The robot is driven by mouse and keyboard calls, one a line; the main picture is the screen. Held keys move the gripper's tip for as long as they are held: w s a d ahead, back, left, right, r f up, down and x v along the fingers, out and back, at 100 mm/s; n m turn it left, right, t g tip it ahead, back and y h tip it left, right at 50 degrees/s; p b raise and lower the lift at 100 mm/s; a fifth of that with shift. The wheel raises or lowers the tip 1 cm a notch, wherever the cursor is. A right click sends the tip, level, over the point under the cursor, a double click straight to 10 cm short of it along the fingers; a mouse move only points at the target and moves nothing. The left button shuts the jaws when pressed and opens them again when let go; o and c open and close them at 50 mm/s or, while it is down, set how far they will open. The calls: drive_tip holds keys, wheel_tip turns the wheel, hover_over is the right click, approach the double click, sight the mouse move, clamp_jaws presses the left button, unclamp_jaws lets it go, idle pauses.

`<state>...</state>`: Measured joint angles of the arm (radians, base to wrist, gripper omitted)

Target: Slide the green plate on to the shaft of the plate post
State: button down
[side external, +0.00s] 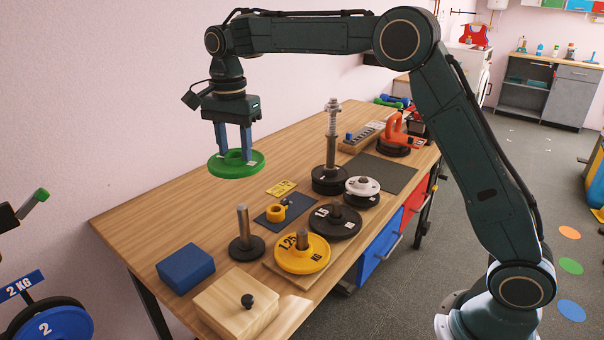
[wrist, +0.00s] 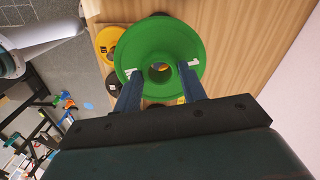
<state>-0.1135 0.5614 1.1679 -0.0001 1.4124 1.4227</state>
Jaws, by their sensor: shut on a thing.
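The green plate (side external: 222,168) hangs level in my gripper (side external: 234,152), above the left part of the wooden table. My gripper is shut on the plate's raised hub, one blue finger on each side. In the wrist view the green plate (wrist: 160,30) faces the camera, its centre hole open and empty between the fingertips (wrist: 161,75). A bare metal shaft on a round black base, which looks like the plate post (side external: 243,222), stands upright on the table. It is lower and nearer the front than the plate, and apart from it.
A yellow plate (side external: 290,262) and a black plate (side external: 348,228) sit right of the post. A tall threaded post (side external: 331,135) stands behind them. A blue block (side external: 185,268) and a wooden box (side external: 236,305) are in front. The table's left back is clear.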

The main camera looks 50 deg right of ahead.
idle(0.4)
hover_over(242, 209)
drive_tip(key=shift+w+d+f, duration=0.1)
drive_tip(key=shift+w+f, duration=0.05)
drive_tip(key=shift+f, duration=1)
drive_tip(key=shift+w+d+f, duration=0.15)
drive_tip(key=shift+f, duration=0.95)
drive_tip(key=shift+w+d+f, duration=0.1)
drive_tip(key=shift+w+f, duration=0.05)
drive_tip(key=shift+f, duration=1)
drive_tip(key=shift+f, duration=4.6)
